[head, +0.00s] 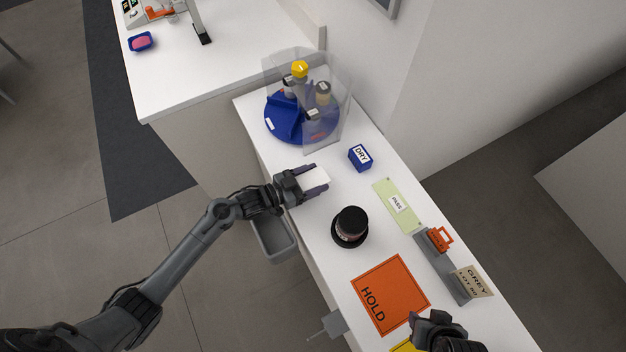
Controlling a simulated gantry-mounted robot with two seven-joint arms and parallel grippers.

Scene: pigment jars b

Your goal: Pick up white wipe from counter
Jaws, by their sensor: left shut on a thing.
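The white wipe (316,176) shows as a small white square between the fingers of my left gripper (318,182). The gripper is shut on it over the left part of the white counter (283,157). The wipe's far side blends with the counter, so I cannot tell whether it still touches the surface. My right gripper (437,322) is at the bottom right, near the orange HOLD mat, seen from above. Its fingertips are not clear.
A blue DRY box (360,157), a black-lidded jar (350,226), a green PASS mat (384,189) and the orange HOLD mat (401,283) are near. A blue carousel (272,120) with a clear guard stands behind. A grey bin (271,247) hangs at the counter's edge.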

